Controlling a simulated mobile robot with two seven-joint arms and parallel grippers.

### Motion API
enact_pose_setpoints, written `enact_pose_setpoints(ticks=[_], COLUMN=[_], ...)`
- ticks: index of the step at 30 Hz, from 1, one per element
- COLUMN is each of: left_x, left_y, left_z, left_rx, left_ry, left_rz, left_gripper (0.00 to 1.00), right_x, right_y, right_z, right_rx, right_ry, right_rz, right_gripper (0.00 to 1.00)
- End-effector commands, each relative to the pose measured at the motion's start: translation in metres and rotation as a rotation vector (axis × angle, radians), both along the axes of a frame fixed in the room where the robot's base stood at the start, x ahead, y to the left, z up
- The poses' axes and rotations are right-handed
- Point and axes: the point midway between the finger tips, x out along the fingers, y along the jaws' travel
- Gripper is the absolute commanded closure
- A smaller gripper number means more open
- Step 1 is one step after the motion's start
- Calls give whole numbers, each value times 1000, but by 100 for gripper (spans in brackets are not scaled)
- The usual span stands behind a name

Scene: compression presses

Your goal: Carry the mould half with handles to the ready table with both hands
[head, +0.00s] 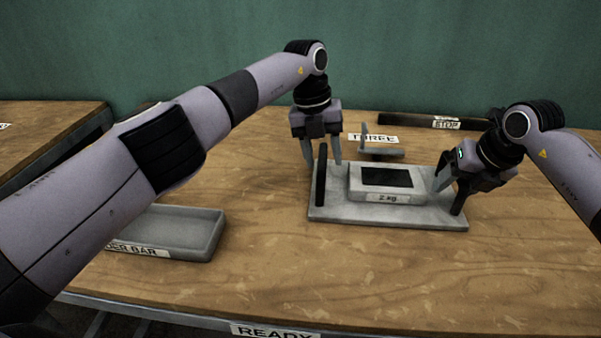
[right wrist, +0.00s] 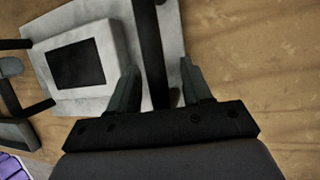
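The mould half is a grey plate (head: 335,213) with a raised block marked "2 kg" (head: 388,197) and a black recess. It lies flat on the table with the READY label on its front edge (head: 275,331). A black bar handle stands at its left (head: 321,178) and another at its right (head: 459,198). My left gripper (head: 322,158) is open, fingers down, around the far end of the left handle. My right gripper (head: 448,186) is at the right handle. The right wrist view shows its open fingers (right wrist: 160,85) on either side of that bar, with gaps.
A grey tray (head: 175,228) with a partly hidden "...DER BAR" label is at the left. Behind the mould half are a grey bracket-like piece (head: 382,152), a THREE label (head: 373,138) and a dark bar with a STOP label (head: 446,123). The table front is clear.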

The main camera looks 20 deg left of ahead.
Motion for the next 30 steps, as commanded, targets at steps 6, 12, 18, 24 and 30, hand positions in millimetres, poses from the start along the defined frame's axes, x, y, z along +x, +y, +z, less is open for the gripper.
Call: enact_pose_setpoints(ticks=[6,12,18,24,30], left_x=[0,0,-2,-3,-5], left_y=[0,4,12,19,22], left_z=[1,19,64,99,114], left_rx=[-1,-1,-1,0,1], left_ry=[0,-3,-6,-2,-1], left_rz=[0,1,1,2,1], left_gripper=[51,51,51,51,51], right_x=[0,0,0,0,0], right_y=[0,1,1,1,1], right_z=[0,0,0,0,0], right_rx=[1,1,1,1,1], right_ry=[0,0,0,0,0], right_rz=[0,1,1,1,1], right_gripper=[51,51,51,51,51])
